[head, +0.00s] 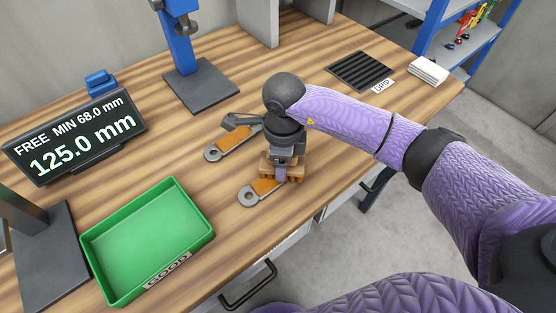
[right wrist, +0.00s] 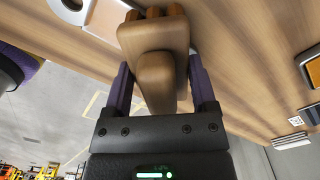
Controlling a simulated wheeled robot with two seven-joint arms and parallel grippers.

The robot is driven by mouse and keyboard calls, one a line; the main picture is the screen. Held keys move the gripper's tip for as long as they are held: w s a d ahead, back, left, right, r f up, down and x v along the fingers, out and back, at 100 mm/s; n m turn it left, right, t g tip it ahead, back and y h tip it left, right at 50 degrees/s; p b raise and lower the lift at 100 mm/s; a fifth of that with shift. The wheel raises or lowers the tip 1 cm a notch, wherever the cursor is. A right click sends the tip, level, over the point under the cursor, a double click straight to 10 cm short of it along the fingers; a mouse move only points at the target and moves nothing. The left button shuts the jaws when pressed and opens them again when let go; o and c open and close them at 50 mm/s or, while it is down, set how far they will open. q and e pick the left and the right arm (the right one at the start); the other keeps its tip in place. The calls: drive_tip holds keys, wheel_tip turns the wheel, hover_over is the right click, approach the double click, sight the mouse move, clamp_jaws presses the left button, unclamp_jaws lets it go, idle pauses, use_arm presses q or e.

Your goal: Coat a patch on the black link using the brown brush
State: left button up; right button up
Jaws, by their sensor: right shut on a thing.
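My right gripper (head: 280,172) points down over the table, its fingers shut on the brown brush (head: 267,166). The brush's wooden body also shows between the purple fingers in the right wrist view (right wrist: 155,65), bristles toward the table. The brush is over the right end of a grey link with an orange patch (head: 262,188); I cannot tell whether the bristles touch it. A second link with an orange patch (head: 236,138) lies just behind, with a dark grey piece (head: 240,121) at its far side. I cannot tell which is the black link. My left gripper is out of view.
A green tray marked GOOD (head: 207,238) is at front left. A display reading 125.0 mm (head: 78,140) and a blue stand (head: 201,85) are behind. A black drip grate (head: 360,71) and white pads (head: 428,71) are at back right. Wood between grate and arm is clear.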

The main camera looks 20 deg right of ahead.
drive_tip(key=shift+w+d, duration=0.15)
drive_tip(key=shift+d, duration=0.25)
drive_tip(key=shift+w+d+r+p, duration=0.1)
drive_tip(key=shift+d+r+p, duration=0.15)
drive_tip(key=shift+r, duration=0.3)
drive_tip(key=shift+w+d+r+p, duration=0.1)
drive_tip(key=shift+d+r+p, duration=0.15)
drive_tip(key=shift+r, duration=0.25)
drive_tip(key=shift+s+a+r+p, duration=0.1)
drive_tip(key=shift+a+r+p, duration=0.15)
drive_tip(key=shift+r, duration=0.15)
drive_tip(key=shift+s+a+r+p, duration=0.1)
drive_tip(key=shift+r+p, duration=0.15)
drive_tip(key=shift+r, duration=0.15)
drive_tip(key=shift+w+d+r+p, duration=0.1)
drive_tip(key=shift+r+p, duration=0.45)
drive_tip(key=shift+r, duration=0.2)
drive_tip(key=shift+r+p, duration=1)
drive_tip(key=shift+r, duration=0.5)
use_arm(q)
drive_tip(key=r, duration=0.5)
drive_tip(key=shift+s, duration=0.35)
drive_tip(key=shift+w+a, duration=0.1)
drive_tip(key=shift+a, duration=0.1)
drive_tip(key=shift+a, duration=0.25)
